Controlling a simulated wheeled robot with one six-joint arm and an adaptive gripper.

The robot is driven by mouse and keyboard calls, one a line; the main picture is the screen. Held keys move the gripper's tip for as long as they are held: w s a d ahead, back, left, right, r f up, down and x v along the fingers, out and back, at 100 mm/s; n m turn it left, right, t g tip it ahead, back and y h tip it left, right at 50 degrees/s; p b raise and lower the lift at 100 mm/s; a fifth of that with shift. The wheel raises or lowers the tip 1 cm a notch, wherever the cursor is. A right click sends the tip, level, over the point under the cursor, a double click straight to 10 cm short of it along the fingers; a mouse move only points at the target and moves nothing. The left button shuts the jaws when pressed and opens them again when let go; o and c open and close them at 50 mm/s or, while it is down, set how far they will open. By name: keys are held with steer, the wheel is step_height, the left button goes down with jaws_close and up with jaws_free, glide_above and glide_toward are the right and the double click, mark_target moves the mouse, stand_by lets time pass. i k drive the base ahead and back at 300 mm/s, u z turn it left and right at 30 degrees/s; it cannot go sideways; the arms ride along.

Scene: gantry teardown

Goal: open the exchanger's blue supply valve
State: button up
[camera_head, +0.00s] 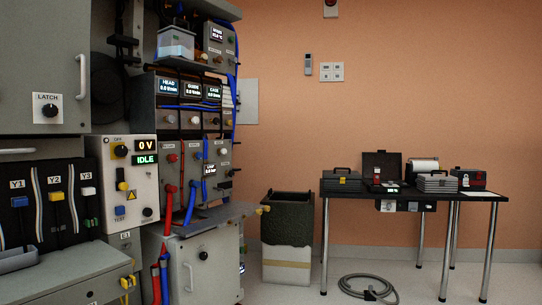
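A grey panel (184,148) in the middle of the machine carries a red knob (171,158) and a small blue knob (198,156). Below them, a red hose with a red fitting (170,189) and a blue hose with a blue fitting (194,186) run down from the panel. The blue parts are small, and I cannot tell which is the supply valve or whether it is open. No exchanger label is readable. My gripper is not in view.
Left of the panel stand a control box (131,185) reading 0 V and IDLE, and connectors Y1 to Y3. A ledge (215,218) juts out below. A dark bin (288,222), a black table (410,192) with cases and a coiled grey hose (368,288) stand right.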

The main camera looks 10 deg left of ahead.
mark_target(199, 155)
steer(key=z, duration=0.4)
steer(key=i, duration=1.25)
steer(key=u, duration=0.6)
steer(key=i, duration=0.8)
steer(key=u, duration=1)
